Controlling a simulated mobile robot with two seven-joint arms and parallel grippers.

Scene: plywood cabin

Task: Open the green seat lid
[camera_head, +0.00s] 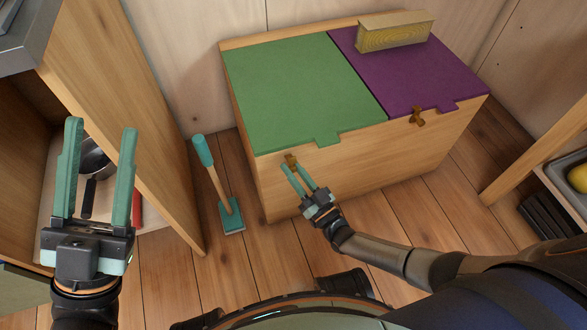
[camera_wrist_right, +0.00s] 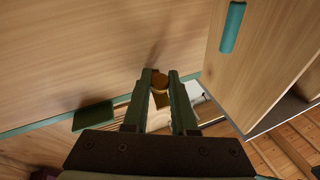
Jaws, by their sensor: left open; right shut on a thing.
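The green seat lid (camera_head: 300,90) lies flat and closed on the left half of the wooden bench box (camera_head: 370,165). A small brown latch (camera_head: 291,160) sits on the front face below the lid's front edge. My right gripper (camera_head: 291,167) is at this latch, shut on it. In the right wrist view the latch (camera_wrist_right: 160,84) shows between the fingertips (camera_wrist_right: 160,75). My left gripper (camera_head: 101,128) is raised at the left, open and empty, away from the bench.
An open wooden cabinet (camera_head: 125,100) is at the left.

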